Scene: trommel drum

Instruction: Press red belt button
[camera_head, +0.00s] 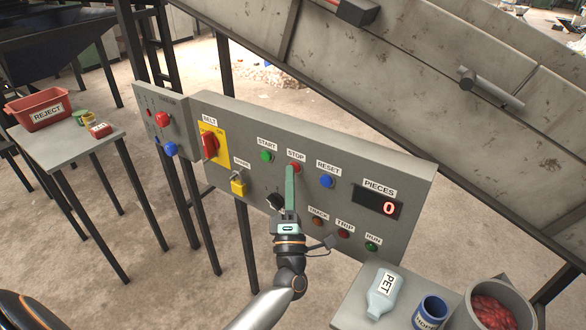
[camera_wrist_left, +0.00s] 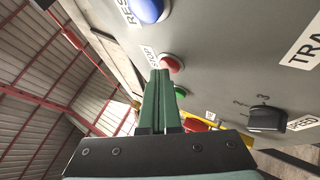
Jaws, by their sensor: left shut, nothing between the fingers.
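The grey control panel (camera_head: 330,215) stands in front of me. Its red button (camera_head: 295,168) under the STOP label is partly covered by my left gripper (camera_head: 292,173). The gripper's green fingers are shut, empty and point up at this button. In the left wrist view the fingertips (camera_wrist_left: 161,76) are right at the red STOP button (camera_wrist_left: 173,64); I cannot tell whether they touch it. A red switch (camera_head: 209,145) on a yellow plate sits under the BELT label, to the left. My right gripper is not in view.
The green START button (camera_head: 266,156), blue RESET button (camera_head: 326,181) and black knob (camera_head: 275,202) are close by. The PIECES display (camera_head: 378,204) reads 0. A red REJECT bin (camera_head: 40,108) is at left.

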